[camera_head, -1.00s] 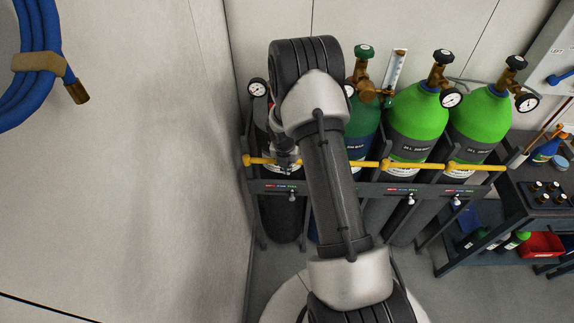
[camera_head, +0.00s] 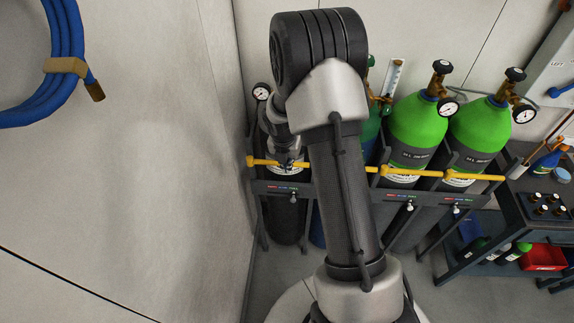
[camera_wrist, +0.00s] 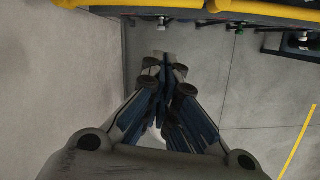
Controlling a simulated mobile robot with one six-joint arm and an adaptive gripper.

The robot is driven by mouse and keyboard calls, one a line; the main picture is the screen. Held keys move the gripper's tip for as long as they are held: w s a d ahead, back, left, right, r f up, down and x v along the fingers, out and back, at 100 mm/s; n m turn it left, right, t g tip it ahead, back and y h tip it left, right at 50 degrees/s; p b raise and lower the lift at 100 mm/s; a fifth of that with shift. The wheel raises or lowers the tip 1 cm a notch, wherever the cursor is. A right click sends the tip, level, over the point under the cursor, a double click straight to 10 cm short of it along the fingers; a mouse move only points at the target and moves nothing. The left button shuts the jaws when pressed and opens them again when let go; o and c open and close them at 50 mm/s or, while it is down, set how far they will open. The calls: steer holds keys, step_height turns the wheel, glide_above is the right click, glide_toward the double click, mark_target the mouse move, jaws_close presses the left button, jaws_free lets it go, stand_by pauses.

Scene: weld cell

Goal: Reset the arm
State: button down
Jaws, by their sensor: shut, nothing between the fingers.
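My arm stands raised in the middle of the head view, in front of the gas cylinder rack. My gripper (camera_wrist: 166,82) shows in the wrist view with its blue-padded fingers brought together and nothing between them. Below it in that view is bare grey floor, and the rack's yellow bar (camera_wrist: 250,9) crosses the top. In the head view the gripper end is small and mostly hidden by my own arm, close to the yellow bar (camera_head: 400,172) at the rack's left end.
A blue hose coil (camera_head: 62,45) hangs at upper left. A dark cart (camera_head: 535,208) with a red bin (camera_head: 544,257) stands at right.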

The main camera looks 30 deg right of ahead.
steer(key=s+a+r+m+t+b, duration=0.1)
steer(key=s+a+r+m+b, duration=0.25)
steer(key=r+m, duration=0.35)
steer(key=s+a+r+m+b, duration=0.3)
steer(key=s+a+r+m, duration=0.15)
steer(key=r, duration=0.35)
steer(key=s+a+m+t+y+b, duration=0.1)
steer(key=s+a+m+b, duration=0.2)
steer(key=s+m, duration=0.4)
steer(key=s+a+r+m+b, duration=0.1)
steer(key=s+a+m+b, duration=0.2)
steer(key=s+a+m, duration=0.2)
steer(key=s+m, duration=0.3)
steer(key=s, duration=0.4)
steer(key=shift+s+r+t+y, duration=0.15)
steer(key=shift+s+t+y, duration=0.2)
steer(key=shift+t+y, duration=0.05)
steer(key=shift+m, duration=0.25)
